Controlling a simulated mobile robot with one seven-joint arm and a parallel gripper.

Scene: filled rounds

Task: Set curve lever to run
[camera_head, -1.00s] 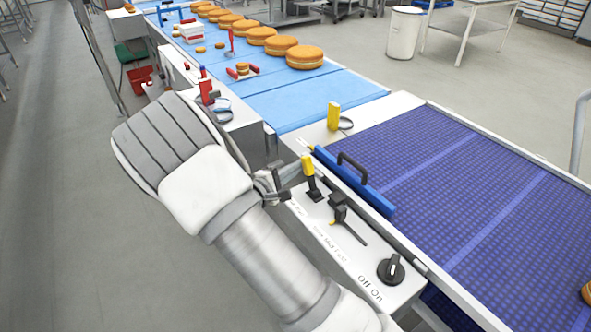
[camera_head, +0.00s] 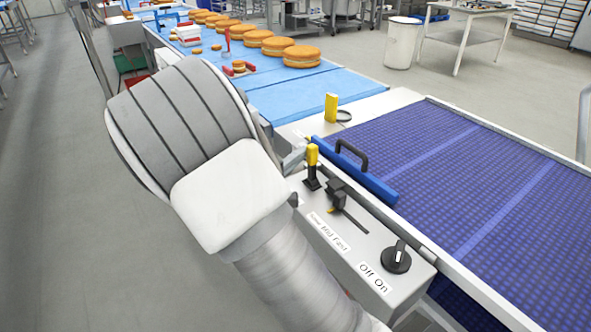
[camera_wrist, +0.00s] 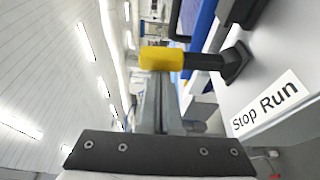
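The curve lever (camera_head: 312,160) has a yellow knob and a black shaft on the grey control box. It looks nearly upright in the head view. In the wrist view the lever (camera_wrist: 162,58) lies sideways across the picture, its black base on the box beside a "Stop Run" label (camera_wrist: 265,105). My gripper (camera_wrist: 163,80) has its grey fingers close together, tips right by the yellow knob; nothing shows between them. I cannot tell whether they touch it. In the head view my wrist hides most of the gripper and the label.
A black slider (camera_head: 337,192) with a speed label and an Off/On dial (camera_head: 397,257) sit on the same box. A blue bar with a black handle (camera_head: 352,158) lies behind. The purple belt (camera_head: 470,180) is to the right. Large cakes (camera_head: 301,56) stand on the light blue belt.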

